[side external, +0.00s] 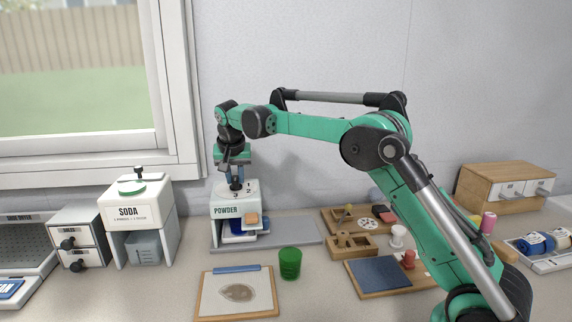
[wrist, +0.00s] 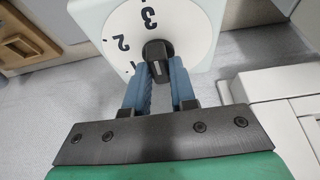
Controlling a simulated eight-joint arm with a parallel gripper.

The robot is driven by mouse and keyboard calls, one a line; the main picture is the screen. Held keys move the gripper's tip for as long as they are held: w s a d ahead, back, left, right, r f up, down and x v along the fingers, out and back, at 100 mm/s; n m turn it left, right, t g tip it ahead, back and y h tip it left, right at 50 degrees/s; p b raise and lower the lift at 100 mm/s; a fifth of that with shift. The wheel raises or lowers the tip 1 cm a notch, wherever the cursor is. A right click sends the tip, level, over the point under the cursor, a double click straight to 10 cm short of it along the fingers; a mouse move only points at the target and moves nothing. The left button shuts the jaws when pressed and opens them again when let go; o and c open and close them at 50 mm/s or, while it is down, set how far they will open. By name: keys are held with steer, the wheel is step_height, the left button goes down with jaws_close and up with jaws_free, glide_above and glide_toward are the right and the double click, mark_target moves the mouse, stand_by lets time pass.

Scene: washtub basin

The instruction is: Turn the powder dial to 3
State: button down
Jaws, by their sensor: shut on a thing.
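The white powder dispenser (side external: 222,230) stands near the wall, its label reading POWDER. On its top is a round white dial (side external: 249,187) with black numbers. In the wrist view the dial face (wrist: 193,28) shows 3 at the top, 2 at the left and part of 1 lower left. A black knob (wrist: 156,48) sits at its centre; a small pale mark shows on its near side. My gripper (wrist: 161,70) points down at the dial, its blue fingers on either side of the knob and shut on it. The fingers also show in the side view (side external: 235,178).
The SODA dispenser (side external: 128,212) stands to the left, beside small drawers (side external: 78,238). A green cup (side external: 290,263) and a clipboard (side external: 207,300) are in front. Wooden trays (side external: 352,246) and a blue-topped board (side external: 378,275) lie to the right. A window is behind at left.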

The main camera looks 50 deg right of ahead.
mark_target(236, 194)
steer(key=c, duration=0.7)
jaws_free()
steer(key=shift+r, duration=0.1)
steer(key=v, duration=0.5)
steer(key=shift+s+r, duration=0.1)
steer(key=shift+r, duration=0.15)
